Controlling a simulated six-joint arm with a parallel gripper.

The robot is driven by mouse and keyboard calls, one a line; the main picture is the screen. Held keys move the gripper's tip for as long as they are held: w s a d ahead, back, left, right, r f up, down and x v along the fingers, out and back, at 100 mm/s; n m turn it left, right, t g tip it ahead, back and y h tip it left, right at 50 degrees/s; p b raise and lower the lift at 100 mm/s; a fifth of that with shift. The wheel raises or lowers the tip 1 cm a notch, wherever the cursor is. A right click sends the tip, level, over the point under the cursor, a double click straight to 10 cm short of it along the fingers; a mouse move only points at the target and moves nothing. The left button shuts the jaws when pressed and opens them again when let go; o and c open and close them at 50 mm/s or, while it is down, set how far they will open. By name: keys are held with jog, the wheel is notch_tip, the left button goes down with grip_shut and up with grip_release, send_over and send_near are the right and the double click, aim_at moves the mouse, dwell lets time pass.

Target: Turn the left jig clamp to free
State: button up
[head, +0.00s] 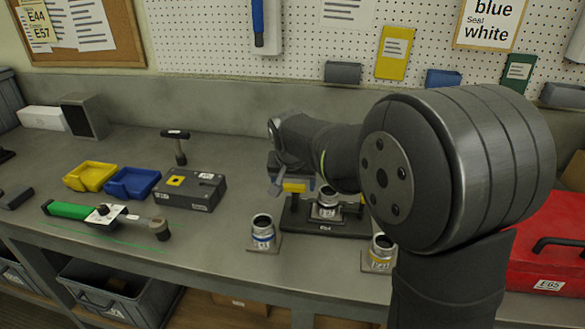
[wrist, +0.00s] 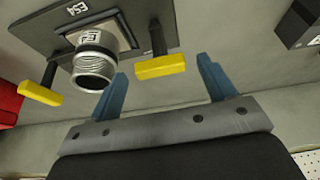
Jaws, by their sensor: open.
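The dark jig plate (head: 300,221) lies on the bench, with a threaded metal fitting (head: 327,207) on its middle. The left jig clamp's yellow handle (head: 294,187) shows at the plate's left post. In the wrist view this handle (wrist: 160,67) lies just ahead of my gripper (wrist: 161,82), across the gap between its two blue fingers. The fingers are open, apart and hold nothing; I cannot tell whether either touches the handle.
A grey box (head: 190,188), yellow bin (head: 91,176) and blue bin (head: 132,183) are to the left. A red case (head: 550,240) is at right.

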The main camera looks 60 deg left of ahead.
jog(key=v, duration=1.7)
jog(key=shift+f, duration=0.15)
jog(key=x, duration=1.7)
jog(key=shift+a+f, duration=0.1)
jog(key=shift+f, duration=0.05)
